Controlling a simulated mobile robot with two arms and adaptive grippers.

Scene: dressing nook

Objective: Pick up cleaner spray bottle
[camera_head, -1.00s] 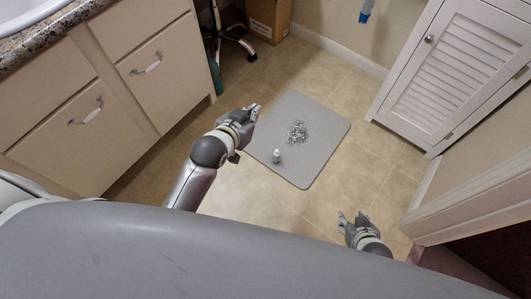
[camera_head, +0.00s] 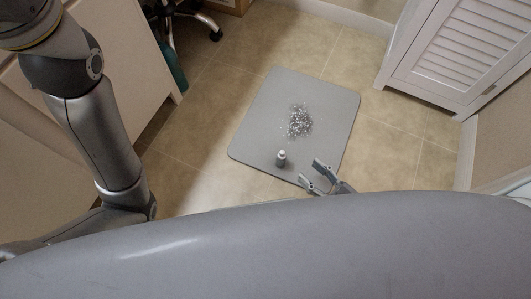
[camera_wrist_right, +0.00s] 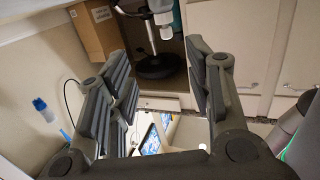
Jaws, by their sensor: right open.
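A small grey bottle with a white cap (camera_head: 281,159) stands upright on the grey mat (camera_head: 255,125), near its front edge, in the head view. I cannot tell whether it is a spray bottle. A teal bottle-like object (camera_head: 172,68) stands on the floor beside the cabinet at the left, partly hidden. My right gripper (camera_head: 312,172) is open and empty at the mat's front right edge, apart from the small bottle and to its right. Its spread fingers also show in the right wrist view (camera_wrist_right: 158,62). My left arm fills the left side; its gripper is outside the frame.
A pile of grey-white bits (camera_head: 299,121) lies on the mat. A white louvered cabinet (camera_head: 440,62) stands at the back right, and a wheeled chair base (camera_head: 205,20) at the back. A cardboard box (camera_wrist_right: 96,30) shows in the wrist view.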

